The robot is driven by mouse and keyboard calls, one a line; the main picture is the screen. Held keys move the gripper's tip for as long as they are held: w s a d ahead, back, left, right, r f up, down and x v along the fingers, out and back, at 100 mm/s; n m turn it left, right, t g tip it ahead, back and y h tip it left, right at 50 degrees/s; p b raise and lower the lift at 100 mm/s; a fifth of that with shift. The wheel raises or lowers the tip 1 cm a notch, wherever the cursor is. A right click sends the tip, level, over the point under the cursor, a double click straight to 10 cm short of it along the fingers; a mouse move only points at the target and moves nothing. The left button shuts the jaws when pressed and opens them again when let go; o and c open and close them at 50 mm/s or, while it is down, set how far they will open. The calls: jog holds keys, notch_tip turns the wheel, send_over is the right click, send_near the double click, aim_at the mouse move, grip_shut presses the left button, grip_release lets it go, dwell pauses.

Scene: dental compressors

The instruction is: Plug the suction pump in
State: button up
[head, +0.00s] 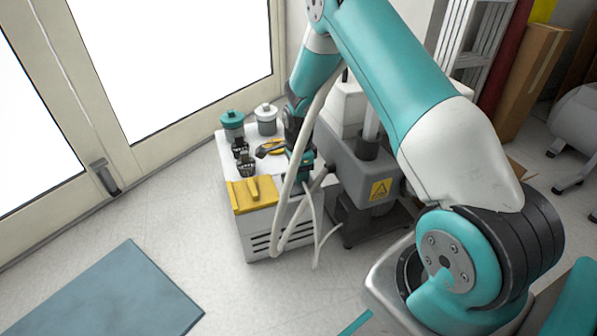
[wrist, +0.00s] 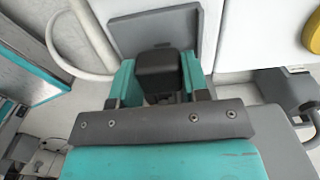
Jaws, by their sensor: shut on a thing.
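My gripper (wrist: 160,80) is shut on a black plug (wrist: 158,68), with one teal finger on each side of it. Beyond the plug, in the wrist view, is a grey square panel (wrist: 190,24) on a white surface. I cannot tell whether the plug touches it. In the head view my gripper (head: 303,166) is low beside the white cabinet (head: 262,222), and the plug cannot be made out. A grey machine with a yellow warning triangle (head: 381,189) stands right behind the gripper. I cannot tell for sure which unit is the suction pump.
A pale hose (head: 283,215) loops down around my arm. A blue mat (head: 110,290) lies on open floor to the left. Glass doors stand behind.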

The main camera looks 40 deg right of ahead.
jog(key=shift+f, duration=0.6)
jog(key=o, duration=1)
jog(key=shift+c, duration=0.2)
jog(key=shift+w, duration=0.1)
jog(key=shift+r, duration=0.15)
notch_tip(320, 180, up, 17)
jog(key=p, duration=0.8)
